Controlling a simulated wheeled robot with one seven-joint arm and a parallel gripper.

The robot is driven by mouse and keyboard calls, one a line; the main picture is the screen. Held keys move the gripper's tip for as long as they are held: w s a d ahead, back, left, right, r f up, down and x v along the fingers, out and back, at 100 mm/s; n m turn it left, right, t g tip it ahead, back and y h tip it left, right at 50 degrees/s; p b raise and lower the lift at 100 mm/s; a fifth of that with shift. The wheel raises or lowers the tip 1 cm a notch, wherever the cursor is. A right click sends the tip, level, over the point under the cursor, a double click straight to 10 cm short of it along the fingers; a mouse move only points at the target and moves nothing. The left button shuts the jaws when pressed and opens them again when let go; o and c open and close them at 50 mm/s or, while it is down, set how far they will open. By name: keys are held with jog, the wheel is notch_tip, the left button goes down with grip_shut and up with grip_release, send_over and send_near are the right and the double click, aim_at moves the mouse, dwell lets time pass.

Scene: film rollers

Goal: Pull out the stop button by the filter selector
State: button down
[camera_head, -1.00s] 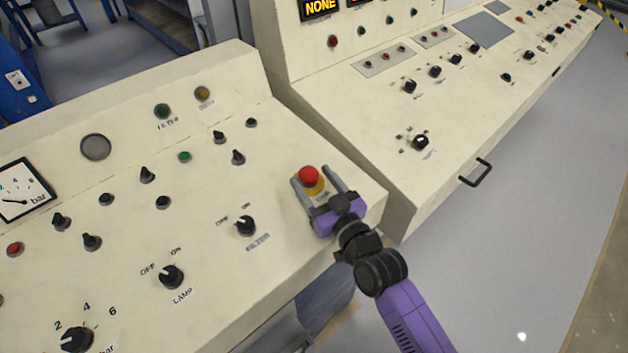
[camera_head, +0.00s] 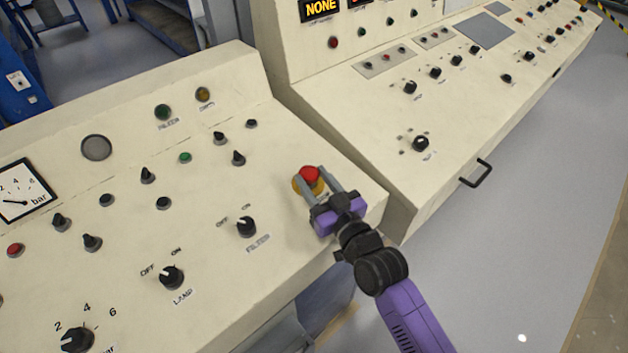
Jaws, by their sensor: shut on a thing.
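The stop button is a red mushroom head (camera_head: 309,174) on a yellow base ring (camera_head: 299,187), near the right end of the near cream console. My gripper (camera_head: 317,179) reaches it from the lower right, with its grey fingers shut on the red head, one on either side. Part of the yellow ring is hidden behind the fingers. The filter selector (camera_head: 246,227) is a black knob with OFF and ON marks, left of and below the button; its pointer sits between the two marks, and its label is blurred.
The near console (camera_head: 320,270) also carries a LAMP selector (camera_head: 171,276), several small black knobs, and a bar gauge (camera_head: 22,190). A second console (camera_head: 350,120) stands to the right, with a black handle (camera_head: 476,173) on its front edge. Open grey floor lies at the lower right.

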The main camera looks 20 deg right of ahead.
jog(key=shift+r, duration=0.45)
jog(key=c, duration=0.8)
grip_release()
jog(key=shift+s+d, duration=0.2)
jog(key=shift+s, duration=0.3)
jog(key=shift+s+d, duration=0.2)
jog(key=shift+s, duration=3.25)
